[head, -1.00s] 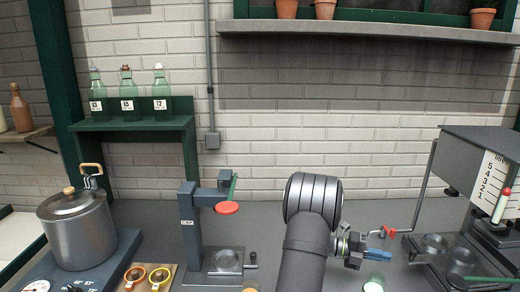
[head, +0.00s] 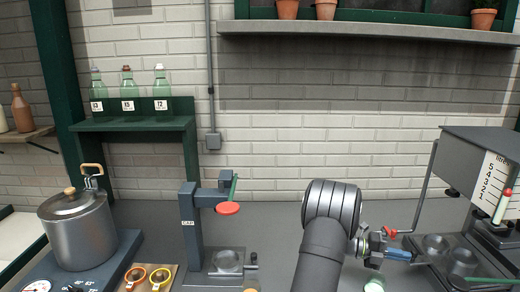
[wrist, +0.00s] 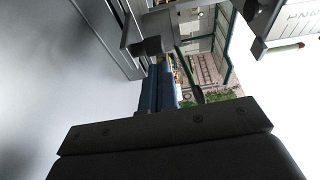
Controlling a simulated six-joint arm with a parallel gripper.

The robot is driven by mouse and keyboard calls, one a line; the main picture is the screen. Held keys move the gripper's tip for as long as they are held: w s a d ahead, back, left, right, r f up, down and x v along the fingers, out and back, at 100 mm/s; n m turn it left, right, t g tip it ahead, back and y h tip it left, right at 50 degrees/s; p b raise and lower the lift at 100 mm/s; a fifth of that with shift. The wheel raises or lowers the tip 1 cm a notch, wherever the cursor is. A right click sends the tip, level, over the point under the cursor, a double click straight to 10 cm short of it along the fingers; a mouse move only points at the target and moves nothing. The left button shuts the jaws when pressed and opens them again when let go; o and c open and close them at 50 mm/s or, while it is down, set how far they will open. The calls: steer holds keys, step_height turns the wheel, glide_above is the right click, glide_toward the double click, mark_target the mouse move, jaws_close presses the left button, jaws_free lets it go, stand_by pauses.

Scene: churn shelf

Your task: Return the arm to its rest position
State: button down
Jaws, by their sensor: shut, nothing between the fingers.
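My gripper (head: 398,255) is at the right of the head view, its blue fingers pointing right toward the metal machine with the level scale. The fingers are shut with nothing between them. They also show in the wrist view (wrist: 158,88), close together. The gripper is above the grey counter (head: 275,218), just left of the machine's tray and below a red-handled tap (head: 391,234). Whether it touches anything there cannot be told.
The machine with the scale (head: 490,180) stands at the right. Three bottles (head: 128,92) stand on a green shelf. A small green-white jar (head: 374,282) is below my gripper.

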steer(key=a, duration=0.2)
steer(key=s+a, duration=0.1)
steer(key=a, duration=0.1)
steer(key=v, duration=0.8)
steer(key=shift+w+a+r, duration=0.1)
steer(key=shift+a, duration=0.25)
steer(key=shift+x, duration=1.5)
